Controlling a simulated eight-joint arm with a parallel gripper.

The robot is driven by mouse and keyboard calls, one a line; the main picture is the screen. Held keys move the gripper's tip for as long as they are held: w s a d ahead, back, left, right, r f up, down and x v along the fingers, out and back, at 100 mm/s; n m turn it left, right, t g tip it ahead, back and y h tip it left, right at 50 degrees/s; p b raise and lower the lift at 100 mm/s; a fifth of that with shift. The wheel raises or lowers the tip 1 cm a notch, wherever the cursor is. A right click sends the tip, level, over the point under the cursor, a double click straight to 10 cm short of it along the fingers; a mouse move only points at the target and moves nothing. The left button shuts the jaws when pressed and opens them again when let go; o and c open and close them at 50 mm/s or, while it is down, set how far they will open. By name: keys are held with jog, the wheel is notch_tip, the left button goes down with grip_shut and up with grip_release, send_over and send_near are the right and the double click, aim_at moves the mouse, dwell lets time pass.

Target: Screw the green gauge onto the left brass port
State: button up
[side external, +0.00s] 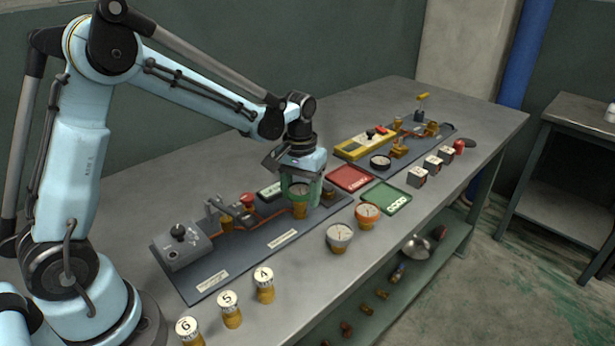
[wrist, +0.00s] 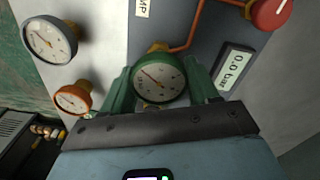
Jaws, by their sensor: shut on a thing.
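The green gauge (wrist: 160,80) has a pale round dial and is between the green fingers of my gripper (wrist: 160,90), which is shut on it. In the side view my gripper (side external: 301,188) points down over the near dark board, with the gauge (side external: 299,190) dial-up between its fingers. A brass fitting (side external: 300,210) shows directly under the gauge, and brass (wrist: 157,47) also shows at its edge in the wrist view, where a copper pipe ends. I cannot tell whether the gauge is threaded on or only resting there, nor whether this fitting is the left port.
A grey gauge (side external: 339,238) and an orange gauge (side external: 367,214) stand on the bench in front. A red tray (side external: 352,178) and a green tray (side external: 387,198) lie to the right. Numbered jars (side external: 228,310) stand near the front edge. A red knob (side external: 248,200) is close by.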

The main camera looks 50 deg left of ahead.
jog(key=shift+d+f+m, duration=0.1)
jog(key=shift+m, duration=1.6)
jog(key=shift+m, duration=0.5)
jog(key=shift+w+d+m, duration=0.1)
jog(key=shift+m, duration=1.2)
jog(key=m, duration=0.2)
jog(key=shift+d+m, duration=0.1)
jog(key=shift+m, duration=0.3)
jog(key=o, duration=1.3)
